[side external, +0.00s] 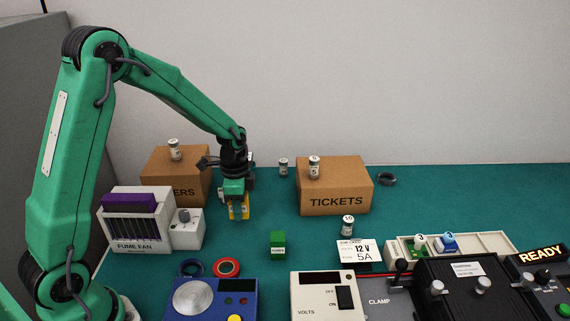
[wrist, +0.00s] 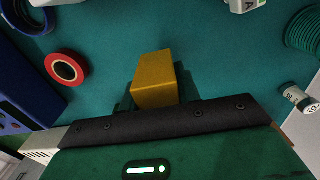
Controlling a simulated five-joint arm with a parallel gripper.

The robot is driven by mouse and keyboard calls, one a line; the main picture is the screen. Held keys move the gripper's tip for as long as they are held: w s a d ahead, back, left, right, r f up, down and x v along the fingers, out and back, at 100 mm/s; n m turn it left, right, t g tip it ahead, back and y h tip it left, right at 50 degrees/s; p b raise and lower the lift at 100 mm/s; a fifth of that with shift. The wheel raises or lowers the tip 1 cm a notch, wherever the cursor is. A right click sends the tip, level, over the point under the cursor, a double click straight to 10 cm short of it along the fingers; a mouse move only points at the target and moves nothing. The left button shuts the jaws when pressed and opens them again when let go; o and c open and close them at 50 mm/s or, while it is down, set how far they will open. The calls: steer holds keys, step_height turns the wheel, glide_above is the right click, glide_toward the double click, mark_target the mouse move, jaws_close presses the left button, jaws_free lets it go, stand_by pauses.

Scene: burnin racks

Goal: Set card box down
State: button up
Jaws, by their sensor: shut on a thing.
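The card box (side external: 239,208), a small yellow block, is between the jaws of my gripper (side external: 238,213), which is shut on it and points down over the green mat left of the TICKETS box. In the wrist view the card box (wrist: 155,79) sticks out beyond the dark gripper edge, with its near end hidden. I cannot tell whether its bottom touches the mat.
The TICKETS carton (side external: 334,190) stands to the right and another carton (side external: 175,178) behind left, each topped by a vial. A fume fan unit (side external: 140,225) is left. A green block (side external: 278,245) and red tape roll (side external: 226,267) lie in front. Mat between is clear.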

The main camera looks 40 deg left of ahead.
steer(key=shift+f, duration=2)
steer(key=shift+f, duration=0.15)
steer(key=o, duration=1)
step_height(320, 180, up, 12)
steer(key=shift+f, duration=0.1)
steer(key=shift+r, duration=0.3)
